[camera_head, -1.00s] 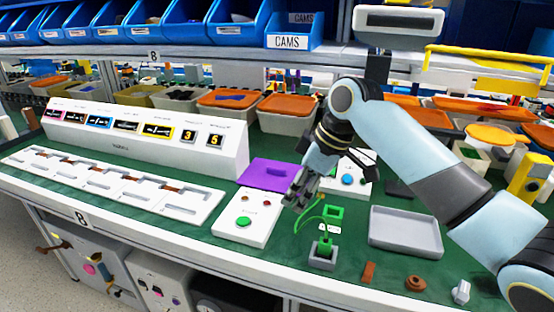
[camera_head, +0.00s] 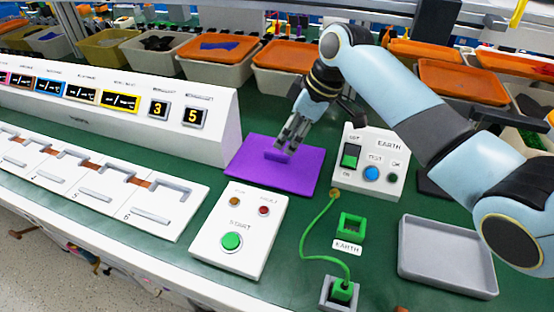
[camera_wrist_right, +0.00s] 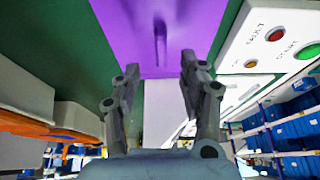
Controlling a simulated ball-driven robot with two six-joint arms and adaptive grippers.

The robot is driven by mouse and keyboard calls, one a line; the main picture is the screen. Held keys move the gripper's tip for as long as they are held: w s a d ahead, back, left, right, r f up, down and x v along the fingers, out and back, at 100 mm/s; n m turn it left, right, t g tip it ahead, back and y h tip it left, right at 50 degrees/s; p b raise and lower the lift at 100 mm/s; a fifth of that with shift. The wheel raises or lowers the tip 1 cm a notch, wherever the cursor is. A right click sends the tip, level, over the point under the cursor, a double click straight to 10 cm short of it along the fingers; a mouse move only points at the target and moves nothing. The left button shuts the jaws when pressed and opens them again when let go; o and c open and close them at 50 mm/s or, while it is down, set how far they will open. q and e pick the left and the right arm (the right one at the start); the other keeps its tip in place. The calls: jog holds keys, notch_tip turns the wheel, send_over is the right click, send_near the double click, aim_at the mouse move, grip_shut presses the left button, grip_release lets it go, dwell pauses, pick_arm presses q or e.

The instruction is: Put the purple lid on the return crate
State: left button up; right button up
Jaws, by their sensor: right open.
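The purple lid (camera_head: 301,181) lies flat on the green bench top, between the display panel and the earth box. It has a raised purple handle bar (camera_head: 278,156) in its middle. My right gripper (camera_head: 284,147) is open, pointing down just over the handle. In the right wrist view the lid (camera_wrist_right: 190,22) is ahead of the open fingers (camera_wrist_right: 160,72), and the handle (camera_wrist_right: 160,42) lines up between them. I cannot tell whether the fingers touch it. I cannot tell which of the crates at the back is the return crate. My left gripper is not in view.
A white start box (camera_head: 240,256) stands in front of the lid and the white earth box (camera_head: 368,167) to its right. A green cable and a grey tray (camera_head: 447,285) lie nearer. Open crates (camera_head: 152,66) and orange-lidded crates (camera_head: 218,68) line the back.

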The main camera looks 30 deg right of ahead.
aim_at(277, 153)
jog(key=x, duration=0.5)
jog(key=shift+w+a+f, duration=0.25)
jog(key=shift+a+f, duration=0.05)
jog(key=shift+a, duration=0.05)
jog(key=shift+c, duration=0.7)
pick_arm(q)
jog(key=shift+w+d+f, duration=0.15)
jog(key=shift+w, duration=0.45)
pick_arm(e)
grip_shut()
